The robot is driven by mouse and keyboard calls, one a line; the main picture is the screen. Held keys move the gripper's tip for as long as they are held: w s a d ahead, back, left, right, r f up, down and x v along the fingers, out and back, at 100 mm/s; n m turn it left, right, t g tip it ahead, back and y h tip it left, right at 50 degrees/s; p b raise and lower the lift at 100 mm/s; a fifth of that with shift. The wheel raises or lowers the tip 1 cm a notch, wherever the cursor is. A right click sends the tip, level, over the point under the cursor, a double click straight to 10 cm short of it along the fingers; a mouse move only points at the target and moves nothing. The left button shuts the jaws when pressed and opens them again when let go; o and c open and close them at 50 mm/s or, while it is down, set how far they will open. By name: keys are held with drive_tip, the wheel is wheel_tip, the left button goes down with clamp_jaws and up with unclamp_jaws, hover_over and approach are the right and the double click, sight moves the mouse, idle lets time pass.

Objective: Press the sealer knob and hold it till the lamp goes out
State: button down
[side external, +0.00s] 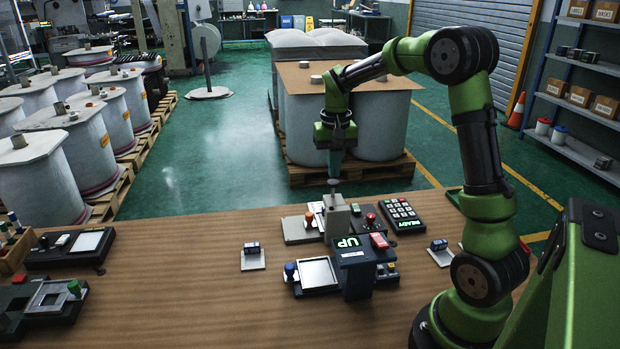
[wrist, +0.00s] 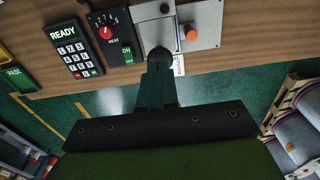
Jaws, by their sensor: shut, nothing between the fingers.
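My gripper (side external: 335,172) points straight down with its fingers closed together, over the grey upright housing (side external: 337,217) of the sealer.
A heat box with a red dial (wrist: 106,32) and a READY keypad (side external: 402,215) stand beside the sealer. A dark block with a lit UP sign (side external: 348,242) stands in front, next to a tray with a blue knob (side external: 290,270).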

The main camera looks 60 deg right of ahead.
sight(334, 182)
drive_tip(key=shift+f, duration=0.1)
idle(0.5)
drive_tip(key=shift+f, duration=1.95)
idle(0.9)
drive_tip(key=shift+r, duration=4.05)
drive_tip(key=shift+s+a+f+t, duration=0.3)
drive_tip(key=shift+s+a+f, duration=0.05)
drive_tip(key=shift+a+f, duration=0.3)
drive_tip(key=s+a+r+n+t+y, duration=0.1)
drive_tip(key=s+a+r+n+t, duration=0.1)
drive_tip(key=s+a, duration=0.5)
drive_tip(key=s+a+r+n+t+y, duration=0.1)
drive_tip(key=s+a+r+n+t, duration=0.2)
drive_tip(key=a, duration=1)
drive_tip(key=s+t, duration=0.1)
drive_tip(key=s, duration=0.2)
drive_tip(key=shift+s+r+t, duration=0.2)
drive_tip(key=shift+s+t, duration=0.1)
drive_tip(key=shift+s, duration=0.05)
